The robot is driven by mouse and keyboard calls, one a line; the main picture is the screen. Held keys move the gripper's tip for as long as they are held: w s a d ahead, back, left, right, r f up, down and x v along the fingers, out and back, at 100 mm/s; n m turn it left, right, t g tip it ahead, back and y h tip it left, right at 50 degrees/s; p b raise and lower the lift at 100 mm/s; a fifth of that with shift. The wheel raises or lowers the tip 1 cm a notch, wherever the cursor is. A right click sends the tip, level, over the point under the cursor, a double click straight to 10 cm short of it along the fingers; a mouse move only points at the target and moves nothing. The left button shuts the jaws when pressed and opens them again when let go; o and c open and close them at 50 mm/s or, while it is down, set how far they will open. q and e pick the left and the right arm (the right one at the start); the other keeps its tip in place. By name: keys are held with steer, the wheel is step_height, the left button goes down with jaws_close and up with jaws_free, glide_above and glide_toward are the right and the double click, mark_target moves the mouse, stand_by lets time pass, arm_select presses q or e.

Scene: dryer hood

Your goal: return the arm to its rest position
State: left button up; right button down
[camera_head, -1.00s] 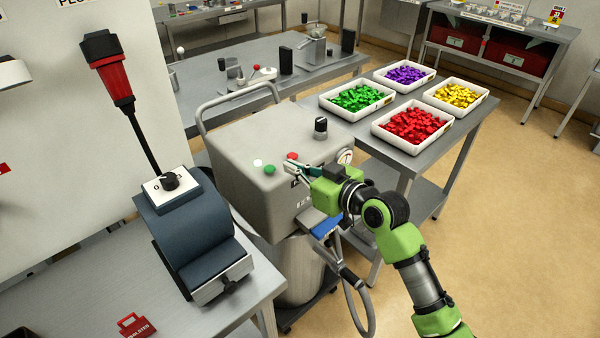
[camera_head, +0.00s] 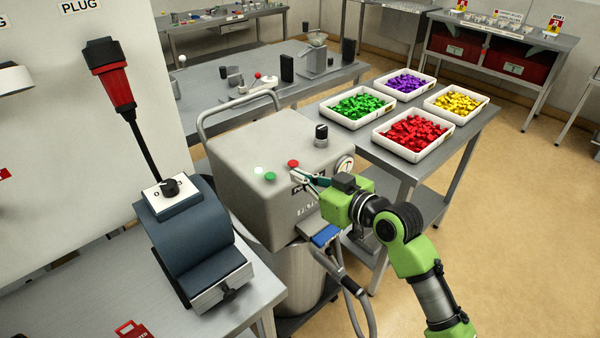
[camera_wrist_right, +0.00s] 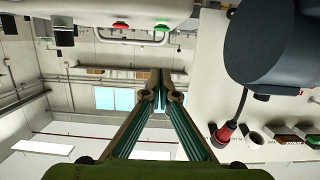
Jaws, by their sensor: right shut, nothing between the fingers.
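My right gripper (camera_head: 297,175) is at the front of the grey hood-shaped machine (camera_head: 262,145), just below and to the right of its red button (camera_head: 293,163). Its fingers are shut with nothing between them. The green and black right arm (camera_head: 410,245) reaches in from the lower right. In the right wrist view the closed fingers (camera_wrist_right: 155,80) point away from the camera, with the red button (camera_wrist_right: 120,26) and green button (camera_wrist_right: 161,28) beyond. I cannot tell whether the fingertips touch the machine. My left gripper is not in view.
A table to the right holds white trays of green (camera_head: 357,103), purple (camera_head: 405,82), yellow (camera_head: 455,97) and red pieces (camera_head: 413,133). A dark blue device (camera_head: 195,240) and a red-black plug (camera_head: 112,80) are at left. A hose (camera_head: 345,275) hangs below the machine. Floor at right is clear.

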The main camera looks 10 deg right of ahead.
steer(key=s+d+f+m+g+h, duration=0.1)
steer(key=s+d+f+g+h, duration=0.15)
steer(key=s+f, duration=0.55)
steer(key=s+d+f+m+g+h, duration=0.1)
steer(key=s+d+f+g+h, duration=0.15)
steer(key=s+f, duration=0.6)
steer(key=s+d+f+m+g+h, duration=0.1)
steer(key=s+d+f, duration=0.15)
steer(key=s, duration=0.35)
steer(key=s+d+f+m+g+h, duration=0.1)
steer(key=s+d+f+g+h, duration=0.1)
steer(key=s+d, duration=0.35)
steer(key=s+d+f+m+g+h, duration=0.1)
steer(key=s+d+f, duration=0.1)
steer(key=s, duration=0.6)
step_height(320, 180, down, 26)
steer(key=s+g, duration=0.1)
steer(key=s+d+f+g, duration=0.1)
steer(key=s+d+f, duration=0.1)
steer(key=s+f, duration=1.5)
steer(key=shift+s+d+f+b, duration=0.15)
steer(key=shift+s+b, duration=0.05)
steer(key=shift+b, duration=0.25)
